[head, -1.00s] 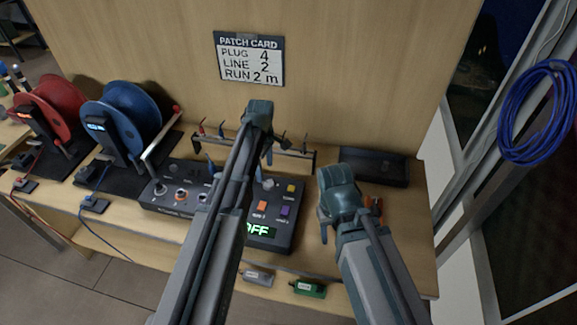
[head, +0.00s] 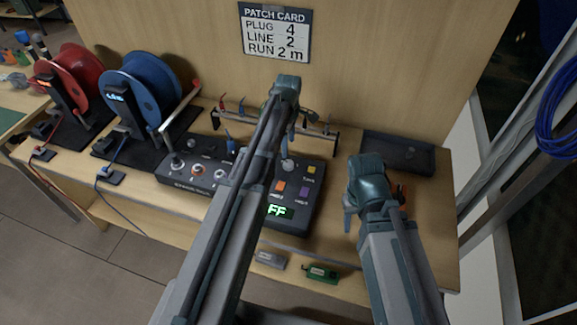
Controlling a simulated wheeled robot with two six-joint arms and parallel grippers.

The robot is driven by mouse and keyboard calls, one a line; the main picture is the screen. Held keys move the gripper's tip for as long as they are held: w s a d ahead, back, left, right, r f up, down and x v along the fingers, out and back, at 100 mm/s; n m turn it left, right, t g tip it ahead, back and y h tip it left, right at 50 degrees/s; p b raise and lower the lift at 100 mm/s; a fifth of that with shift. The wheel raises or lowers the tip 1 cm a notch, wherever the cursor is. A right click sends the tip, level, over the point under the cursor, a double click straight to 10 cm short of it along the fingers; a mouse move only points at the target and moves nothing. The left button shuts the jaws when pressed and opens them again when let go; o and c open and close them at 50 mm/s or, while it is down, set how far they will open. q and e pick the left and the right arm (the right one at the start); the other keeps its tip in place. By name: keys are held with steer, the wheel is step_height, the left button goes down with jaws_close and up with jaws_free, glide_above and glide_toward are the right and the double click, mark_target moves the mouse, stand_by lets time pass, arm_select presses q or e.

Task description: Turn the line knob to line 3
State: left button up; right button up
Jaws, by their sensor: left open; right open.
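The dark control console (head: 240,205) on the bench has several knobs. A grey knob (head: 287,165) stands on its right part, just below my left gripper in the picture. Other knobs, including one with an orange ring (head: 196,171), are on its left part. Which is the line knob, and its setting, are too small to read. The green display (head: 279,211) shows "FF", its left end hidden by my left arm. My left gripper (head: 291,133) is open over the back of the console, apart from the knobs. My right gripper (head: 349,212) is open right of the console.
The patch card (head: 275,32) reads plug 4, line 2, run 2 m. A rack (head: 325,143) of small plugs stands behind the console. Red (head: 80,70) and blue (head: 150,85) reels stand left. A dark tray (head: 398,155) lies at the back right.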

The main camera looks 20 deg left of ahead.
mark_target(288, 163)
arm_select(q)
step_height(288, 163, down, 9)
steer(key=b, duration=0.8)
steer(key=shift+f, duration=0.15)
arm_select(e)
step_height(288, 163, down, 9)
steer(key=shift+f, duration=0.2)
steer(key=shift+r, duration=0.1)
arm_select(q)
jaws_close()
